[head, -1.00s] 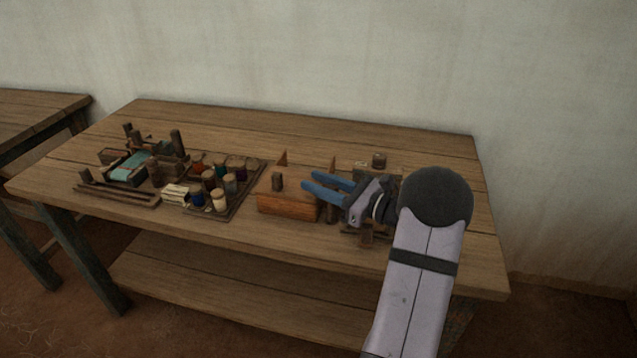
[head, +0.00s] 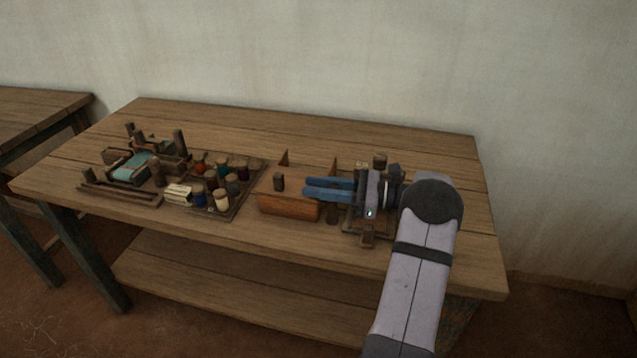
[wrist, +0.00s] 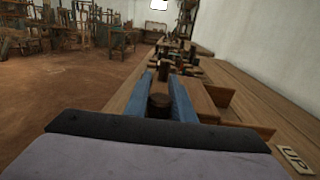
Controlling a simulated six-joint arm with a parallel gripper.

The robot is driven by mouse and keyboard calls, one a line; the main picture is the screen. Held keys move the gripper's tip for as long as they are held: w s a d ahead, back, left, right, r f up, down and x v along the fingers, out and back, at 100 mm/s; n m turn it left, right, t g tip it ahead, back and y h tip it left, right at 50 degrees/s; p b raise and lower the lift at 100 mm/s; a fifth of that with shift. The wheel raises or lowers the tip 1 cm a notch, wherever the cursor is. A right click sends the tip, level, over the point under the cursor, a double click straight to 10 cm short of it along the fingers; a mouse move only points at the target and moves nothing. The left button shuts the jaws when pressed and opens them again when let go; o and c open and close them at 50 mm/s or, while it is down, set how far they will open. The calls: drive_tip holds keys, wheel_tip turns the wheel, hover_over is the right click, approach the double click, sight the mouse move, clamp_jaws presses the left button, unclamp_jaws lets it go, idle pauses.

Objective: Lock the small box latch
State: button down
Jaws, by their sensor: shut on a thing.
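The small wooden box (head: 288,206) is orange-brown and sits near the table's front edge, just left of my gripper. My gripper (head: 306,188) has two blue fingers lying level and pointing left at the box's right end. In the wrist view, my gripper (wrist: 161,76) is shut on a round-topped brown peg (wrist: 159,104), which stands between the fingers. The peg's lower part shows below the fingers in the head view (head: 332,214). I cannot tell whether this peg is the latch.
A tray (head: 236,211) of several thread spools and a small loom model (head: 133,168) are at left. A wooden stand (head: 368,238) is under my wrist. A plate marked UP (wrist: 296,159) lies at right in the wrist view.

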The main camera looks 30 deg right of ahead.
drive_tip(key=shift+s+a+n+g+y+p, duration=0.2)
drive_tip(key=shift+n+g+y, duration=0.5)
drive_tip(key=shift+g, duration=0.3)
drive_tip(key=shift+s+a+n+g+y+p, duration=0.1)
drive_tip(key=shift+s+n+g+y, duration=0.1)
drive_tip(key=shift+n+g+y, duration=0.55)
drive_tip(key=shift+g, duration=0.35)
drive_tip(key=c, duration=1.5)
unclamp_jaws()
drive_tip(key=shift+r, duration=5)
